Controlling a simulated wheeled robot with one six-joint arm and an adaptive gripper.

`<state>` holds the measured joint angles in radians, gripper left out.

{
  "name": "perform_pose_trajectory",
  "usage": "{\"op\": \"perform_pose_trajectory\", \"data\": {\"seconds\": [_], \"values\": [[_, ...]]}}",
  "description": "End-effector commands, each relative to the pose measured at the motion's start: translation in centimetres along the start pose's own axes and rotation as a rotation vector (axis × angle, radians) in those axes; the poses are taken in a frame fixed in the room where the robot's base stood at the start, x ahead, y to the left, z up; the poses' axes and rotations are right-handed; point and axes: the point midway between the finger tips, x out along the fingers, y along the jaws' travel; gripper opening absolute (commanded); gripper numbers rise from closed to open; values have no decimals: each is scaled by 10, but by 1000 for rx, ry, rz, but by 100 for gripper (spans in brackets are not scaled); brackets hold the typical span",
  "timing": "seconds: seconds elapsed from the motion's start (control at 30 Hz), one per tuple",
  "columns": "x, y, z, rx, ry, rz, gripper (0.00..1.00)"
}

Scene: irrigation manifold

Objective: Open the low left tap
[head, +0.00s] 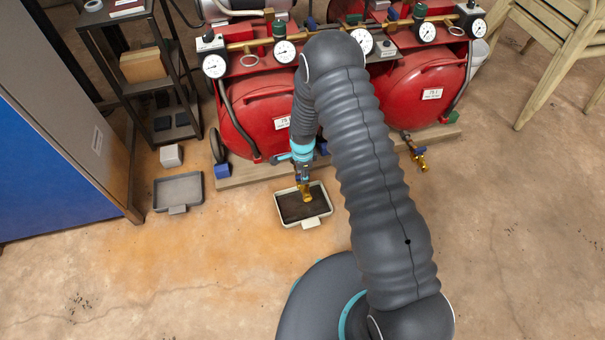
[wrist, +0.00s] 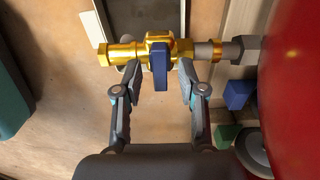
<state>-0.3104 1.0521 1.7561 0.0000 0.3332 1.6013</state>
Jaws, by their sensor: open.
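The low left tap is a brass valve (head: 306,195) on the left red tank (head: 262,108), above a shallow tray. In the wrist view the brass body (wrist: 124,54) lies across the top, with its blue handle (wrist: 160,66) pointing toward me. My gripper (wrist: 160,72) is open, with one finger on each side of the blue handle and a gap on both sides. In the head view my gripper (head: 303,176) is just above the brass valve, and the blue handle is hard to make out there.
The tray (head: 285,221) with dark contents sits under the tap. A second brass tap (head: 418,156) is at the low right, by the right tank (head: 425,88). An empty grey tray (head: 178,190) and a black shelf (head: 135,75) stand left. The near floor is clear.

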Motion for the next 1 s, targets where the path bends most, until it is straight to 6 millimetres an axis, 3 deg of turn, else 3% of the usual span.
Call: {"op": "perform_pose_trajectory", "data": {"seconds": [0.3, 0.47, 0.5, 1.0], "values": [[3, 0, 0, 0, 0, 0, 41], [3, 0, 0, 0, 0, 0, 3], [3, 0, 0, 0, 0, 0, 0], [4, 0, 0, -83, 0, -1, 0]]}}
